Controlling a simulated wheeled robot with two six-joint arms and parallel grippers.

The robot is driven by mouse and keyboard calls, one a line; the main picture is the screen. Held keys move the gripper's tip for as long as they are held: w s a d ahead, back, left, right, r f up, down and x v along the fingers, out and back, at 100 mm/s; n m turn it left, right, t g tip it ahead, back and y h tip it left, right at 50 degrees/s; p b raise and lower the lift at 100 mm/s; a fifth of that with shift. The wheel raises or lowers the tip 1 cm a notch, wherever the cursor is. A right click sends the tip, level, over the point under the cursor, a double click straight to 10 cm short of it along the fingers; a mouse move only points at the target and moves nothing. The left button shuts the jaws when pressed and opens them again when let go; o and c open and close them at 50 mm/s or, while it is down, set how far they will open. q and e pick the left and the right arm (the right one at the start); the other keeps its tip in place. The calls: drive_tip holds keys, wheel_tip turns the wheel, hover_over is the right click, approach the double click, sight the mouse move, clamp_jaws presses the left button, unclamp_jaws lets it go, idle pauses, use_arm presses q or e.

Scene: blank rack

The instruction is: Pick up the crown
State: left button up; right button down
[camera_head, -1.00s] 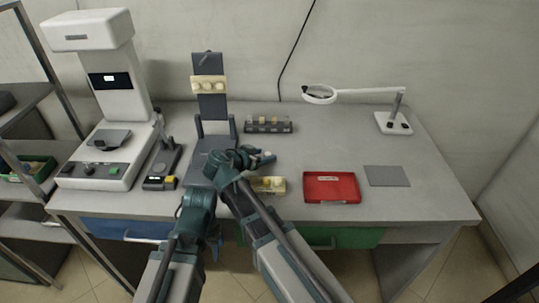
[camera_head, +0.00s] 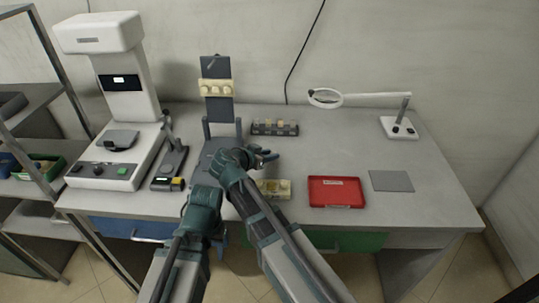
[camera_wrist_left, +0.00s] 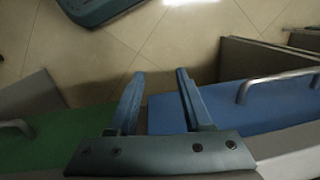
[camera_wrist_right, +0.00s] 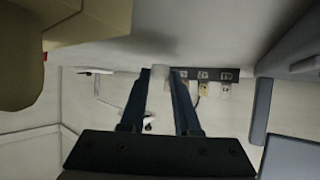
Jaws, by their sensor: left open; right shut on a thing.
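My right gripper (camera_head: 265,157) is shut on a small whitish piece, apparently the crown (camera_wrist_right: 160,76), which shows between its fingertips in the right wrist view (camera_wrist_right: 160,80). It is held above the bench, in front of the dark rack (camera_head: 274,128). In the head view the held piece is too small to make out. My left gripper (camera_wrist_left: 158,78) is open and empty, in front of the bench by the blue drawer (camera_wrist_left: 240,105). In the head view it is low and partly hidden by its arm.
A cream block (camera_head: 274,189) lies near the front edge beside a red tray (camera_head: 336,193). Another cream block (camera_head: 217,88) is on the dark upright stand (camera_head: 218,105). A white machine (camera_head: 125,90) stands left, a magnifier lamp (camera_head: 399,127) right. The bench's right side is mostly clear.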

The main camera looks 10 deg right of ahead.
wheel_tip(320, 180, up, 9)
drive_tip(key=p, duration=0.7)
drive_tip(key=shift+f+p, duration=0.2)
drive_tip(key=shift+p, duration=0.2)
